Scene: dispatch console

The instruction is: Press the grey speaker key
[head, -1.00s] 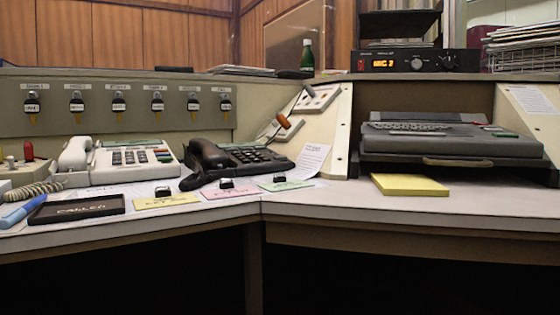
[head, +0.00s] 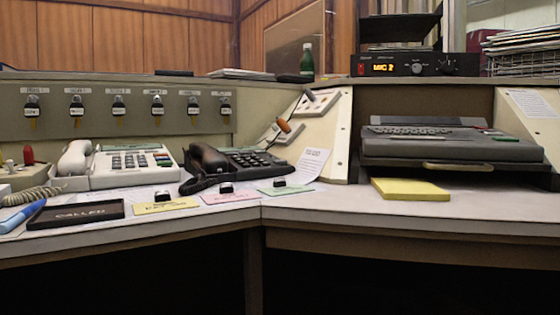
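Two desk phones stand on the left part of the console. The white phone (head: 107,172) has its handset on the left side, a keypad and some small coloured keys. The black phone (head: 250,160) has a dark handset across its left side and a dark keypad with a pale green strip above it. The keys are too small here to tell which one is the grey speaker key. Neither of my grippers is in view.
An orange-handled lever (head: 284,126) rises behind the black phone. A yellow pad (head: 410,189) lies right; the desk before it is clear.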

